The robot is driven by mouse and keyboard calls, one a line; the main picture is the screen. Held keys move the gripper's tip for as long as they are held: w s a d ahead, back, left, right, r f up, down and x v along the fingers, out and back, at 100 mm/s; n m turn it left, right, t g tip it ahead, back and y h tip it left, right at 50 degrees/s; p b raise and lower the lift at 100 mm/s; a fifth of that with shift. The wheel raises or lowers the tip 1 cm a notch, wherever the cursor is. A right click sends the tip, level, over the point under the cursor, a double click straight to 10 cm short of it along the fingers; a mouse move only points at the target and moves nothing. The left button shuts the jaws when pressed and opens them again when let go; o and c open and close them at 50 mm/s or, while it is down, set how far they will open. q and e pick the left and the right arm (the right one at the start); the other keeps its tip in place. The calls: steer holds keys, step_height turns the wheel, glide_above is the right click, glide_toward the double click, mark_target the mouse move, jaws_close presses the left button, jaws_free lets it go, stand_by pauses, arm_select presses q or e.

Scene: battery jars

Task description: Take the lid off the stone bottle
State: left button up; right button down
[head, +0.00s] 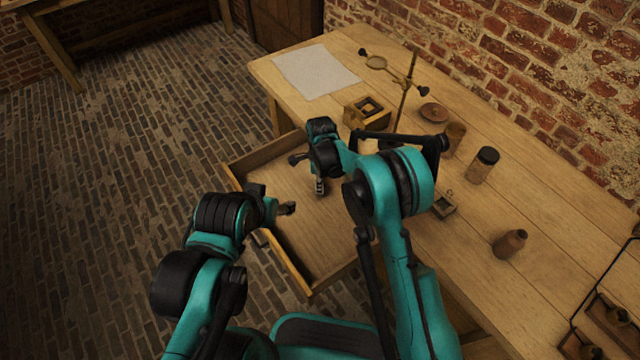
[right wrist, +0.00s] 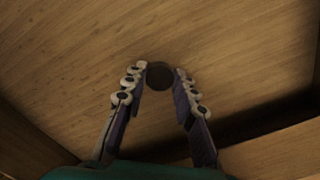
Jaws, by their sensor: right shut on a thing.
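The brown stone bottle (head: 510,244) stands upright on the right part of the workbench, with its narrow neck at the top. I cannot tell clearly whether a lid sits on it. My right gripper (head: 310,174) is over the open drawer, well away from the bottle. In the right wrist view its fingertips (right wrist: 160,78) are closed on a small dark round thing (right wrist: 159,75), which looks like a lid, above bare wood. My left gripper (head: 273,201) is empty near the drawer's front left edge, its fingers apart.
The open drawer (head: 290,262) juts from the workbench (head: 540,285). A dark-lidded jar (head: 481,168), a brown cup (head: 454,136), a dish (head: 434,112), a small wooden box (head: 366,112) and a brass stand (head: 405,92) are on the bench. A wire rack (head: 610,315) is at bottom right.

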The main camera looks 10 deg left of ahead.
steer(key=shift+r, duration=0.1)
steer(key=c, duration=1.2)
jaws_free()
steer(key=shift+f, duration=0.2)
